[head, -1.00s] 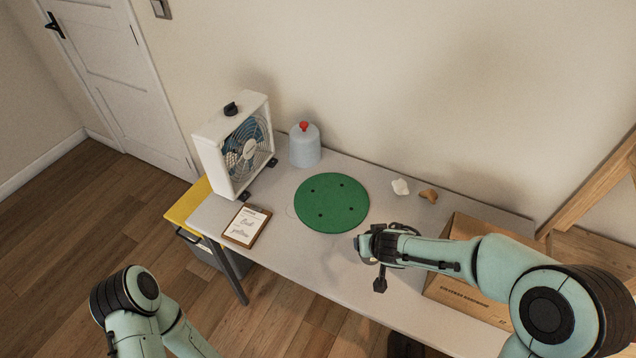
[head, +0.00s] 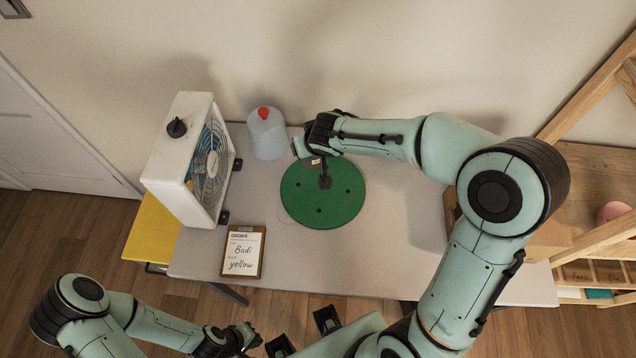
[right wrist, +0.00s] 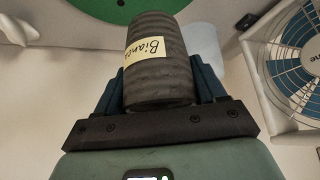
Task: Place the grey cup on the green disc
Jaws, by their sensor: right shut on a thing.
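The green disc (head: 322,205) lies flat on the table, with several small dark holes. My right gripper (head: 312,163) is over the disc's back edge in the head view. It is shut on the ribbed dark grey cup (right wrist: 160,75), whose yellow label reads "Bianca". In the head view the arm and gripper hide most of the cup. The disc's edge (right wrist: 112,8) shows at the top of the right wrist view, beyond the cup. I cannot tell the gap between cup and disc.
A white box fan (head: 187,160) stands at the table's left, with a clipboard (head: 242,252) reading "Order: Budi, yellow" in front of it. A pale blue container with a red top (head: 267,135) stands behind the disc.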

